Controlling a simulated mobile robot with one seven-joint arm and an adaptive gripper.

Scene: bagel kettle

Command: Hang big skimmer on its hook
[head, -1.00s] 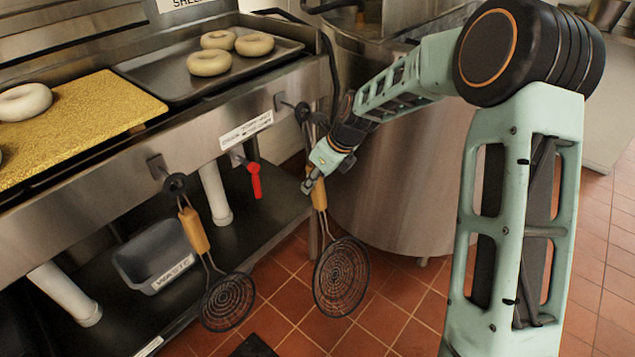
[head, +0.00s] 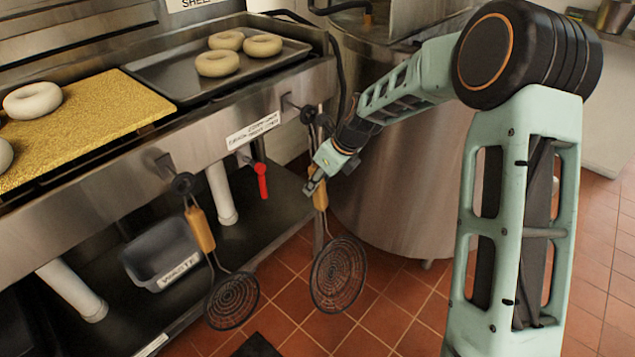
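The big skimmer (head: 338,273) has a round dark wire head and a wooden handle (head: 320,198). It hangs down at the counter front, head low over the tiled floor. My gripper (head: 312,186) is at the upper part of its handle and appears shut on it; the fingers partly hide the handle. A dark round hook (head: 307,115) on the counter front is just above my gripper. I cannot tell whether the skimmer's top touches that hook. A smaller skimmer (head: 233,300) hangs from another hook (head: 183,184) to the left.
A large steel kettle (head: 385,190) stands close behind and right of my gripper. A red valve handle (head: 262,180) is under the counter. A grey waste bin (head: 160,253) sits on the lower shelf. Bagels lie on a dark tray (head: 180,75) and a yellow board (head: 90,125) above.

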